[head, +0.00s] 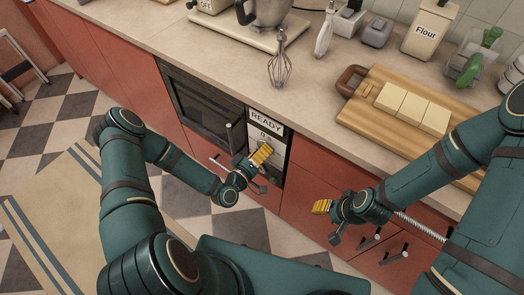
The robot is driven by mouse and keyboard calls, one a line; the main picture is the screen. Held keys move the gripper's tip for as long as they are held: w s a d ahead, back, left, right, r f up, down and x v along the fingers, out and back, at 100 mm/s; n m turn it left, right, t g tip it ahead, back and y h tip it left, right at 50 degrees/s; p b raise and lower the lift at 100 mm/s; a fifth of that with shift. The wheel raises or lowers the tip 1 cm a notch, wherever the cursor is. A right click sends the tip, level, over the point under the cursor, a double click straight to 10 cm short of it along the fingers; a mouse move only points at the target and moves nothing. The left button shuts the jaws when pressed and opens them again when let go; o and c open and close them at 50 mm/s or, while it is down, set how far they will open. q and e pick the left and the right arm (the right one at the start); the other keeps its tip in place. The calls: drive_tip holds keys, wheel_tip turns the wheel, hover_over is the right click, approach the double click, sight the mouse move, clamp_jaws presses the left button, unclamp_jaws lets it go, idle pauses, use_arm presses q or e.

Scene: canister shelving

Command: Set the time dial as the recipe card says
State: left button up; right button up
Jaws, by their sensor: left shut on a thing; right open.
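The built-in oven (205,105) sits in the red cabinet front below the counter. Its control panel (280,145) is on the oven's right side. A label (265,120) there reads READY, with small figures below it that are hard to read. My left gripper (262,153) has its yellow fingers at the panel, shut on the time dial, which the fingers hide. The dial's setting cannot be seen. My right gripper (321,207) is open and empty, in front of the drawers to the right of the oven. I cannot make out a recipe card.
A cutting board (370,125) with pale blocks (413,107), a Flour canister (430,32) and a mixer (265,12) are on the counter. Drawer handles (393,255) stick out below my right gripper.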

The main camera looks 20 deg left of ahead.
use_arm(q)
drive_tip(key=shift+s+f, duration=0.1)
idle(0.3)
drive_tip(key=o, duration=1.2)
drive_tip(key=shift+a, duration=0.1)
drive_tip(key=v, duration=1.2)
